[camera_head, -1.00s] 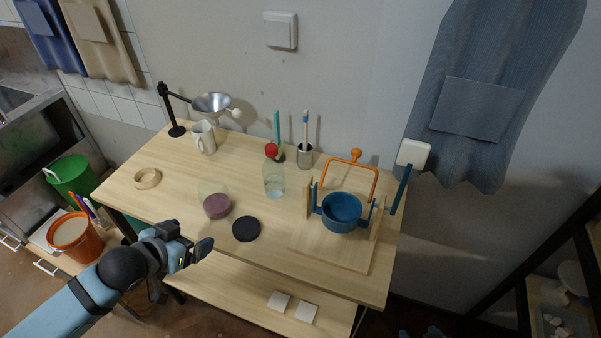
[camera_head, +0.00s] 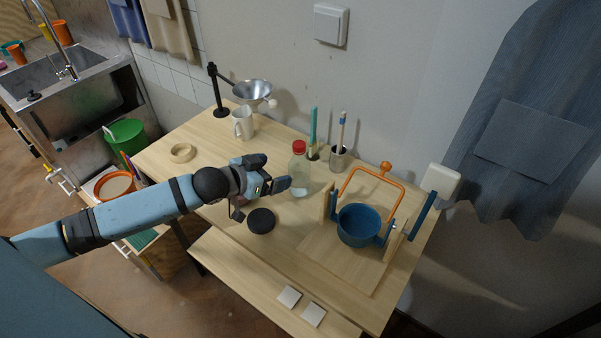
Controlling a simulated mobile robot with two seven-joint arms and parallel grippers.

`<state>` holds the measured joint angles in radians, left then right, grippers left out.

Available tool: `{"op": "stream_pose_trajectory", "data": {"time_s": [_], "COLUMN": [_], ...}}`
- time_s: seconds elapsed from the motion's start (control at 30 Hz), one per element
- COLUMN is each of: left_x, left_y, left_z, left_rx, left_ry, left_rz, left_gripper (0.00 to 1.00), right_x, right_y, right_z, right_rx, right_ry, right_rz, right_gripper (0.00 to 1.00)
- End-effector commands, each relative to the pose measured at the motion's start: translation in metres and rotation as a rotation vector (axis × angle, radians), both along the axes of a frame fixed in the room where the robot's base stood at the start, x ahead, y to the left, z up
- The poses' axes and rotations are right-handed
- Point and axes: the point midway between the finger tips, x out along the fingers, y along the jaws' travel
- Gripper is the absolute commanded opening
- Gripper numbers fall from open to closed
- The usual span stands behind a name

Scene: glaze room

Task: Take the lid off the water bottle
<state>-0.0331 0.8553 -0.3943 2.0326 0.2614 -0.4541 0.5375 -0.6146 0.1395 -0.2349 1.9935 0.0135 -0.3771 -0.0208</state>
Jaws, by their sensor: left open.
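The water bottle (camera_head: 300,175) is clear with some liquid in it and stands upright on the wooden table. Its red lid (camera_head: 299,147) is on its top. My left gripper (camera_head: 277,173) is open, just left of the bottle, its fingers pointing right toward it at body height, below the lid. I cannot tell whether a finger touches the bottle. My left arm and gripper hide part of the table, including where a glass with purple contents stood. My right gripper is not in view.
A black disc (camera_head: 261,220) lies in front of the gripper. A blue pot (camera_head: 359,225) in a wooden stand with an orange handle (camera_head: 372,178) is at the right.

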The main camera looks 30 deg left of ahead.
Motion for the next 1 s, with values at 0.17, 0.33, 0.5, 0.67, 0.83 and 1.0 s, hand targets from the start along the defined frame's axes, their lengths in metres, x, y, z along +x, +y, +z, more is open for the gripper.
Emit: {"op": "stream_pose_trajectory", "data": {"time_s": [0.17, 0.33, 0.5, 0.67, 0.83, 1.0], "left_x": [0.020, 0.028, 0.049, 0.065, 0.068, 0.067], "left_y": [-0.008, -0.012, -0.022, -0.028, -0.029, -0.029], "left_z": [-0.008, -0.013, -0.021, -0.030, -0.033, -0.033], "left_rx": [0.000, 0.000, -0.001, 0.000, 0.002, 0.001], "left_ry": [-0.001, 0.001, -0.001, 0.000, 0.002, 0.001], "left_rz": [0.001, 0.000, 0.000, 0.000, 0.000, 0.000], "left_gripper": [0.91, 0.91, 0.91, 0.91, 0.91, 0.77], "right_x": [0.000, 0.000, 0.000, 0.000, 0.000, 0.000], "right_y": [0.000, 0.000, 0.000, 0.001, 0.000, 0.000], "right_z": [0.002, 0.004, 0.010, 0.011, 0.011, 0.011], "right_rx": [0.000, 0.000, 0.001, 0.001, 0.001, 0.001], "right_ry": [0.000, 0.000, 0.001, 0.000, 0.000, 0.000], "right_rz": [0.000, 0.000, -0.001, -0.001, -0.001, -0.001], "right_gripper": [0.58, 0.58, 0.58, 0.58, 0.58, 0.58]}}
